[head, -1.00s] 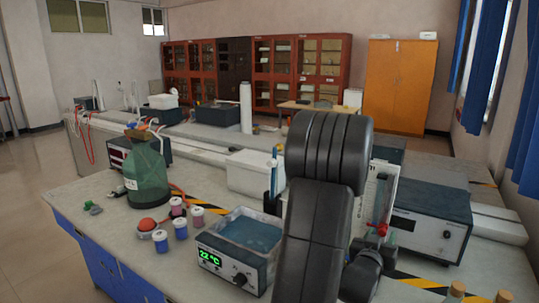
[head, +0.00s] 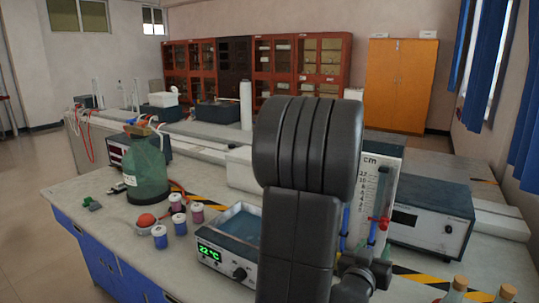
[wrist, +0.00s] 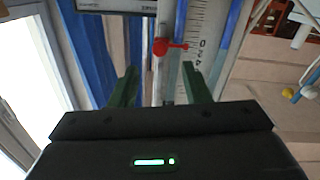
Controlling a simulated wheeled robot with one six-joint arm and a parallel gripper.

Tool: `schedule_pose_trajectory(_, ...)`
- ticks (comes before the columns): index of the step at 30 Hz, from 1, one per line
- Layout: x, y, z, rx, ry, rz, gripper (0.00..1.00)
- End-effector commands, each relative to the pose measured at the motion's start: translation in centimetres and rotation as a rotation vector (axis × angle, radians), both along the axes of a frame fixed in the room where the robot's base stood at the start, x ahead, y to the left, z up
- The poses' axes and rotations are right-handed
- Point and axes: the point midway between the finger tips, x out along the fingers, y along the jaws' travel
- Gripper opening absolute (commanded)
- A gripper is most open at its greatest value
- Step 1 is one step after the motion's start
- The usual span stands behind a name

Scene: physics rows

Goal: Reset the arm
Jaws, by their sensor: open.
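My arm rises in the middle of the head view and covers part of the bench. My gripper (wrist: 158,88) shows in the wrist view with its two green fingers apart and nothing between them. Beyond the fingers stand a ruled white scale board (wrist: 205,45) and a red clamp (wrist: 165,46). The same board (head: 384,180) and red clamp (head: 382,222) show right of my arm in the head view.
On the bench (head: 90,190) are a green bottle (head: 148,170), several small jars, a water bath (head: 238,228) reading 22 °C, and a dark instrument box (head: 430,215) at the right. Corked bottles (head: 455,290) stand at the front right. The left bench end has clear patches.

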Motion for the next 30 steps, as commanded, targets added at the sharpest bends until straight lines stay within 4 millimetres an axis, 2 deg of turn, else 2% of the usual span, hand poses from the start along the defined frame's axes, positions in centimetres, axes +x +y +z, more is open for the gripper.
schedule_pose_trajectory(9,-4.3,2.9,-0.1,0.001,0.000,0.002,0.43)
schedule_pose_trajectory(30,6.5,-4.5,0.2,0.000,0.000,-0.001,0.43)
